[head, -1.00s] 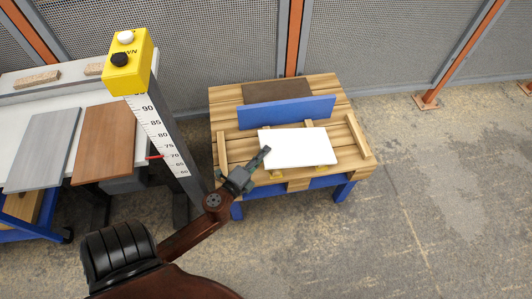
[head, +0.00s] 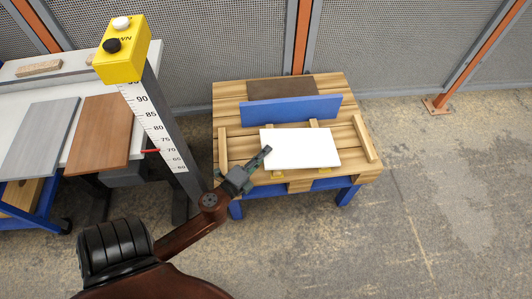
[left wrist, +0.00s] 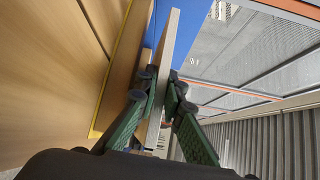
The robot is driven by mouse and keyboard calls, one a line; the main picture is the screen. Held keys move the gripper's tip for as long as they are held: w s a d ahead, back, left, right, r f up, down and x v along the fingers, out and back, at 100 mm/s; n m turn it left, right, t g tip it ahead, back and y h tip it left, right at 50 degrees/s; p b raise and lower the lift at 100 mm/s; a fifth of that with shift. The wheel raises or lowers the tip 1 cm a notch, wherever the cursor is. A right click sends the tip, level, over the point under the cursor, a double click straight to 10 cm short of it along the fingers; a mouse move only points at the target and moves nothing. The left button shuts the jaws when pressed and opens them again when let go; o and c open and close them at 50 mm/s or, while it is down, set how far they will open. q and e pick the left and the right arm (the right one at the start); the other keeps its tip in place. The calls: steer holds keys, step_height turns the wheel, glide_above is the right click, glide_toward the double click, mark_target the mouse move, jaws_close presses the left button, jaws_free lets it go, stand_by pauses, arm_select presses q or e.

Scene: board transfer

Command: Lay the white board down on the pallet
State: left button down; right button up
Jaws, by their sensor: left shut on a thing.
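The white board (head: 300,148) is over the front part of the wooden pallet (head: 229,120), roughly flat. My left gripper (head: 262,160) is shut on its left edge. In the left wrist view the board (left wrist: 167,50) shows edge-on between the two fingers (left wrist: 162,88). The wooden slats fill the left of that view, beside the board's face. I cannot tell for sure whether the board touches the pallet. My right gripper is not in view.
A blue upright panel (head: 290,111) stands behind the board, with a dark brown board (head: 282,89) beyond it. A yellow control box (head: 122,50) on a scaled post stands left. A table with grey (head: 38,138) and reddish-brown (head: 101,130) boards is farther left. Floor at right is clear.

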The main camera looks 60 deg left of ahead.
arm_select(q)
steer(key=shift+w+a+r, duration=0.15)
steer(key=shift+a, duration=0.05)
steer(key=shift+a+t+b, duration=0.1)
steer(key=shift+t+b, duration=0.2)
steer(key=shift+b, duration=0.25)
steer(key=c, duration=2)
jaws_free()
steer(key=shift+o, duration=0.3)
steer(key=shift+f, duration=0.2)
